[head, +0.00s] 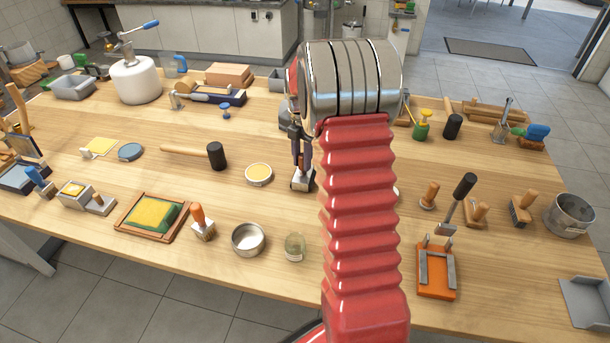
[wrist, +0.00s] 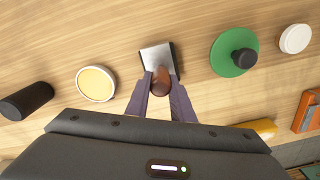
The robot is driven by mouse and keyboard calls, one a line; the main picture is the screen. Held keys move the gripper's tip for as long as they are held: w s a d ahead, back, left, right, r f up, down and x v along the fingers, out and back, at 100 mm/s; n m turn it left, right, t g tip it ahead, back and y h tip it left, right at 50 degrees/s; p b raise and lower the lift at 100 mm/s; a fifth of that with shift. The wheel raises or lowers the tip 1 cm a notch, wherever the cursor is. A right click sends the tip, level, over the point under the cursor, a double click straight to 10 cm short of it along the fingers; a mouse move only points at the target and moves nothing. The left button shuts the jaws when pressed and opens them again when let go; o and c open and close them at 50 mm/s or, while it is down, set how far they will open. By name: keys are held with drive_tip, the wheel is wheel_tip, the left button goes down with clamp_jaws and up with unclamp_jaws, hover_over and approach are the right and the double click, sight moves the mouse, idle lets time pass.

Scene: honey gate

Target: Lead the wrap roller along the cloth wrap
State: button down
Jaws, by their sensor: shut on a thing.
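My gripper (head: 302,168) is shut on the brown handle of a metal-block tool (wrist: 158,62), low over the table and left of my red arm. In the wrist view the fingers (wrist: 161,84) are on both sides of the upright handle. The block's flat grey face is toward the table; I cannot tell if it touches. I cannot tell whether this tool is the wrap roller. A yellow and green sheet (head: 153,213) in a wooden frame, at the front left of the table, looks like the cloth wrap. It lies well apart from my gripper.
A yellow-topped round dish (head: 259,174) and a black-headed mallet (head: 217,156) lie left of my gripper. A green disc with a black knob (wrist: 235,53) is to its right in the wrist view. A metal bowl (head: 248,239) and glass jar (head: 294,247) stand nearer the front edge.

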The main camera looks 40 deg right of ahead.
drive_tip(key=shift+r, duration=3.45)
drive_tip(key=shift+r, duration=0.15)
drive_tip(key=shift+r, duration=2.35)
